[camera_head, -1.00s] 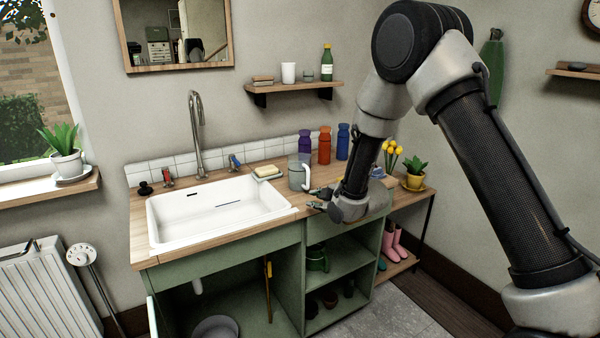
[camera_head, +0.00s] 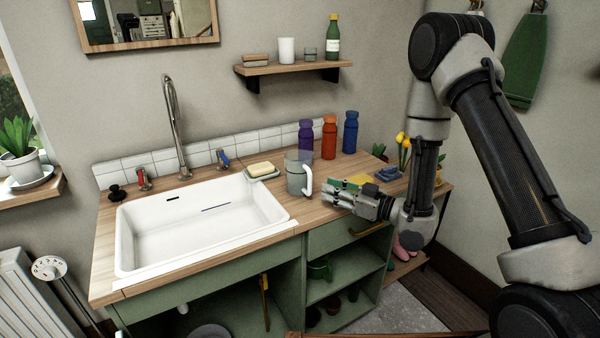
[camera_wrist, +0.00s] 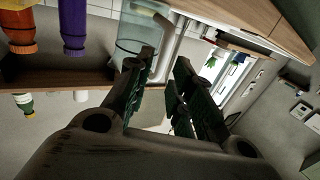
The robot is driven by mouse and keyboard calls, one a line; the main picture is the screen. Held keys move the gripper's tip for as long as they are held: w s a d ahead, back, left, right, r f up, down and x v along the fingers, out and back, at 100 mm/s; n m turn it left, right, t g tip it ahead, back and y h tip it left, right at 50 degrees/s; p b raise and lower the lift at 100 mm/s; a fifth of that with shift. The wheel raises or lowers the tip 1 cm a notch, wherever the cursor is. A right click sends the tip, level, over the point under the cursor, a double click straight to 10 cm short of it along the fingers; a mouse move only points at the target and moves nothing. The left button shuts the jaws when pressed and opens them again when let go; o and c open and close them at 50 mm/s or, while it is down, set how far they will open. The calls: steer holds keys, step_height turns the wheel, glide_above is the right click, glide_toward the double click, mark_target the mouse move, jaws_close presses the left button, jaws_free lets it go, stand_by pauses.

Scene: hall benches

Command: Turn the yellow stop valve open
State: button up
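No yellow stop valve can be made out for certain in either view. A thin upright yellow piece (camera_head: 265,290) shows in the open cabinet below the sink; I cannot tell what it is. My gripper (camera_head: 334,192) is over the worktop, right of the grey pitcher (camera_head: 297,176), pointing left toward its handle. In the wrist view my gripper (camera_wrist: 166,62) has its dark-padded fingers apart with nothing held between them. The pitcher also shows behind the fingers in the wrist view (camera_wrist: 140,36).
The white sink (camera_head: 140,255) has a red-handled tap (camera_head: 143,178), a blue-handled tap (camera_head: 223,159) and a tall spout (camera_head: 175,125). Purple (camera_head: 306,138), orange (camera_head: 329,142) and blue (camera_head: 350,132) bottles stand behind the pitcher. Open green shelves (camera_head: 325,290) lie below the worktop (camera_head: 345,165).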

mark_target(309, 194)
steer(key=x, duration=0.7)
steer(key=shift+a, duration=0.25)
jaws_close()
